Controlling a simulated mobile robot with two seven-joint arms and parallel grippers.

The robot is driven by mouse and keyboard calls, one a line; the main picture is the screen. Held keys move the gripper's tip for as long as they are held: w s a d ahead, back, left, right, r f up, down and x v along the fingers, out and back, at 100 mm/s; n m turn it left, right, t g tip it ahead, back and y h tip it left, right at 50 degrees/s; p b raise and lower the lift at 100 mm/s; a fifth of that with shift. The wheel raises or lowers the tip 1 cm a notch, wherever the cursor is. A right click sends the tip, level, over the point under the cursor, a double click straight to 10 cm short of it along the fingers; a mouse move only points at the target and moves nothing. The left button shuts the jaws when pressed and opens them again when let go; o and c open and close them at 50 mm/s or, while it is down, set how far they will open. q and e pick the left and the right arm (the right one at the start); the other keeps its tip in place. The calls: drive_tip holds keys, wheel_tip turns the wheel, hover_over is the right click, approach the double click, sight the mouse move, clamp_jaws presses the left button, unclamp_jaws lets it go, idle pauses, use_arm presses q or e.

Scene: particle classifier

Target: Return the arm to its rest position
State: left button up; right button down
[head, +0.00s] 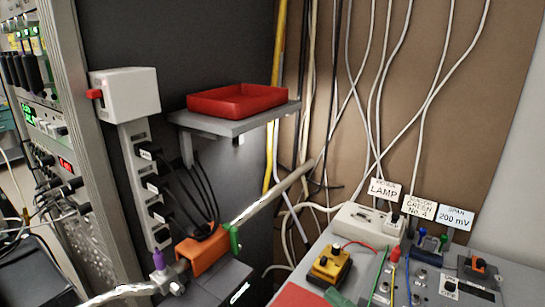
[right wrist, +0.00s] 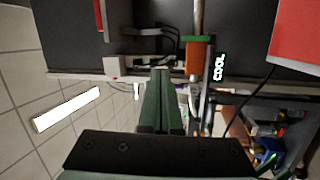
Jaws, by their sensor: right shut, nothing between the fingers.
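My right gripper (right wrist: 160,74) shows in the right wrist view as two long dark green fingers, side by side and shut, with nothing between them. Its fingers are apart from the orange block (right wrist: 197,56), which appears right of their tips. In the head view the same orange block (head: 204,252) sits at lower left on a pale tube. A green piece at the bottom edge of the head view is cut off, and I cannot tell whether it is a fingertip. My left gripper is not in view.
A red tray (head: 238,101) rests on a grey wall shelf (head: 232,124). A white power strip (head: 143,180) with black plugs stands left. A yellow device (head: 328,266) and labelled panels crowd the lower right. Cables hang along the brown wall. Open tiled floor (right wrist: 30,95) shows left in the wrist view.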

drive_tip(key=s+d+f+m+h+p, duration=0.1)
drive_tip(key=s+d+f+m+h, duration=0.3)
drive_tip(key=f+m, duration=0.45)
drive_tip(key=s+d+f+m+h+p, duration=0.2)
drive_tip(key=f+m+h, duration=0.5)
drive_tip(key=m, duration=0.2)
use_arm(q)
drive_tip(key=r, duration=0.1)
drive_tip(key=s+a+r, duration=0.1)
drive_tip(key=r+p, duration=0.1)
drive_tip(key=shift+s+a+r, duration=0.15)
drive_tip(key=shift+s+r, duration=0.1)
use_arm(e)
drive_tip(key=s+a+f+m+g+h, duration=0.1)
drive_tip(key=s+f+m+g, duration=0.4)
drive_tip(key=s+f, duration=0.4)
drive_tip(key=shift+s+m, duration=0.35)
drive_tip(key=shift+s, duration=0.3)
drive_tip(key=shift+a, duration=0.1)
